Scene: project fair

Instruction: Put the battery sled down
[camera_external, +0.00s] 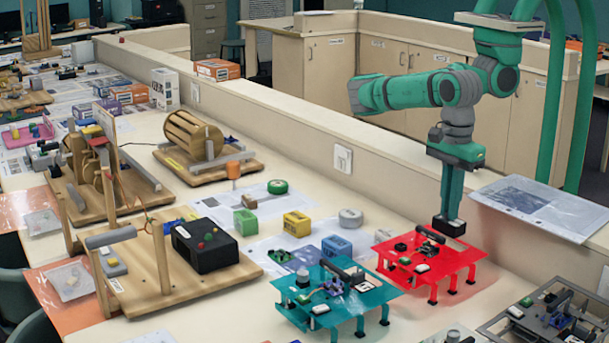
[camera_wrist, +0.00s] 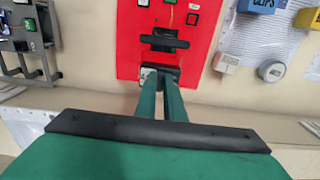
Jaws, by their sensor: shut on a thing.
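My gripper (camera_external: 450,212) points straight down and its green fingers are shut on a small black block, which looks like the battery sled (camera_external: 449,226). The sled is at the far edge of the red platform (camera_external: 445,262). In the wrist view the sled (camera_wrist: 170,73) shows at the fingertips, against the edge of the red platform (camera_wrist: 128,50). I cannot tell whether it touches the platform or hangs just above it. The fingers hide part of it. A black handle-like part (camera_wrist: 163,42) lies on the platform just beyond it.
A teal platform (camera_external: 349,312) stands left of the red one, and a grey framed rig (camera_external: 543,315) stands at the front right. A low wall (camera_external: 398,155) runs behind. A printed sheet (camera_external: 540,207) lies at right. Small blocks and a round tin (camera_external: 350,218) are at left.

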